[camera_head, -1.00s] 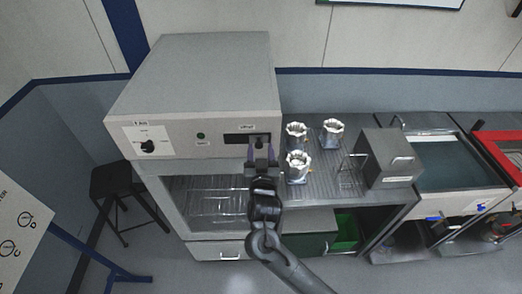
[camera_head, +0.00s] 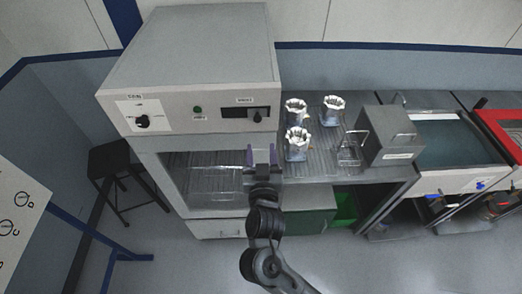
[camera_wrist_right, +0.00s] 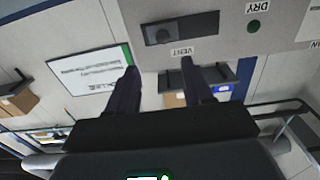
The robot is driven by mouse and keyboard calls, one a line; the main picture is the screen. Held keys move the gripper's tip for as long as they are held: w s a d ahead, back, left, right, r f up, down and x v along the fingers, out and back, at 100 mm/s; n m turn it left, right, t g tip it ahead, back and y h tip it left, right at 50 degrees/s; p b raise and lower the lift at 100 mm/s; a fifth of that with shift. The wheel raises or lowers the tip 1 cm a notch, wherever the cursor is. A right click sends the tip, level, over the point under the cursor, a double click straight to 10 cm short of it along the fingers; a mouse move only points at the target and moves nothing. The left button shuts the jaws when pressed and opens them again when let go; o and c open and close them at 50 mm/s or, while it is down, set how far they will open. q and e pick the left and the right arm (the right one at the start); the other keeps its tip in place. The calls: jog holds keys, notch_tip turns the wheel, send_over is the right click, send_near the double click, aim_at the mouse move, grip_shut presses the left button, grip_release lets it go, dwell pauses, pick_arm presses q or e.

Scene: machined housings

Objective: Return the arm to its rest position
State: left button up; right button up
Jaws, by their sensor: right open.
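My right gripper (camera_head: 261,156) is in front of the grey oven-like machine (camera_head: 195,60), below its control panel. Its two fingers are apart with nothing between them. In the right wrist view the open fingers (camera_wrist_right: 160,85) point toward the panel, with a gap from it. The dark vent slot with its slider (camera_head: 246,113) is above the fingertips in the head view; it also shows in the right wrist view (camera_wrist_right: 180,28), labelled VENT. My left gripper is not in view.
Three metal housings (camera_head: 297,143) stand on the grey bench right of the machine, near a wire rack (camera_head: 350,150) and a grey box (camera_head: 385,135). A stool (camera_head: 120,165) is at left. The floor in front is open.

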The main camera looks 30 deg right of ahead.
jog(key=shift+f, duration=0.1)
jog(key=s+d+f+n+g+y+p, duration=0.3)
jog(key=s+d+f+n, duration=0.15)
jog(key=s+f, duration=0.55)
jog(key=s+a+f+n+g+y, duration=0.1)
jog(key=s+a+f+g+y, duration=0.1)
jog(key=s+g, duration=0.2)
jog(key=s+a+f+n+g+y+p, duration=0.1)
jog(key=s+g, duration=0.4)
jog(key=s, duration=0.6)
notch_tip(320, 180, down, 3)
jog(key=shift+s+a+r+n+y, duration=0.25)
jog(key=shift+a+n+y, duration=0.3)
jog(key=shift+y, duration=0.65)
jog(key=shift+a, duration=0.1)
dwell(0.6)
